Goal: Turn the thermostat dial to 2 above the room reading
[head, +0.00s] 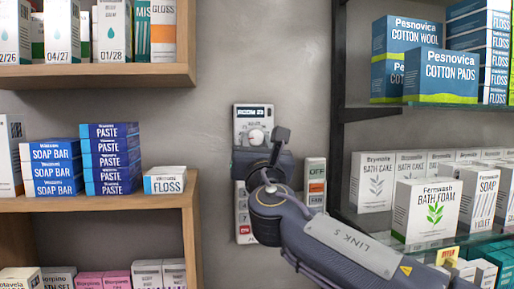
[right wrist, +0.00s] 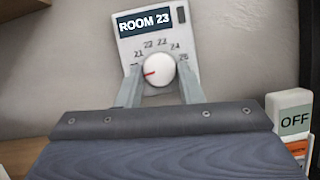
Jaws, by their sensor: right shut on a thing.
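The thermostat (head: 241,112) is a white panel on the grey wall between the shelves; it also shows in the right wrist view (right wrist: 128,44). Its display (right wrist: 145,22) reads ROOM 23. The round white dial (right wrist: 159,69) has a red pointer aimed left and slightly down, below the 21 mark. Printed numbers 21 to 24 show around its top, with a less clear mark at right. My right gripper (right wrist: 160,76) is shut on the dial, one finger on each side. The lowest part of the scale is hidden by the left finger. My left gripper is in neither view.
A white OFF switch (head: 315,171) is right of the thermostat, and another panel (head: 241,203) sits below it, partly behind my right arm. Wooden shelves (head: 150,203) with boxes stand at left. A dark-framed shelf (head: 340,110) with boxes stands close at right.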

